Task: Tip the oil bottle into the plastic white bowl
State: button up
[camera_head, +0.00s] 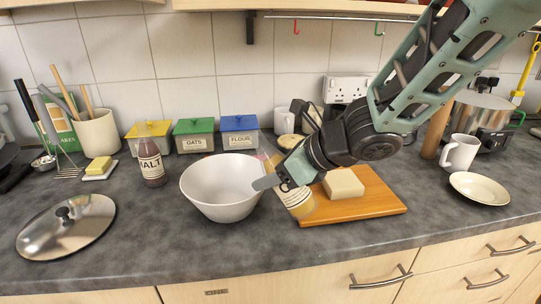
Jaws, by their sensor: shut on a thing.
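The white bowl (219,205) stands upright on the grey counter, left of my gripper, and looks empty inside. My gripper (275,183) comes down from the upper right and is shut on the oil bottle (299,203), a clear bottle with a cream label and yellowish contents. The bottle leans, its base toward the lower right and its upper part toward the upper left, just beside the bowl's right rim. My gripper hides its middle. The neck is faint against the background, and no pouring oil can be made out.
A wooden board (365,205) with a pale block (343,184) lies to the right. A malt bottle (151,162) and a metal lid (66,228) are left of the bowl. Storage tins (194,138) stand behind. A mug (459,153) and a plate (479,188) are far right. Counter in front is clear.

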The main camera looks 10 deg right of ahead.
aim_at(287, 193)
jog(key=shift+s+d+f+g+h+p, duration=0.25)
jog(key=shift+f+g+h+p, duration=0.3)
jog(key=shift+p, duration=0.9)
jog(key=shift+s+d+f+g+h+p, duration=0.25)
jog(key=shift+f+h+p, duration=0.35)
jog(key=shift+p, duration=0.8)
jog(key=shift+s+d+f+g+h+p, duration=0.15)
jog(key=shift+d+f+g+h+p, duration=0.2)
jog(key=shift+f+p, duration=0.8)
jog(key=shift+r, duration=0.1)
jog(key=shift+s+d+g+h+p, duration=0.2)
jog(key=shift+g+h+p, duration=0.4)
jog(key=shift+p, duration=1.7)
jog(key=shift+s+d+r+g+h+p, duration=0.15)
jog(key=shift+r+g+h+p, duration=0.4)
jog(key=shift+p, duration=2.65)
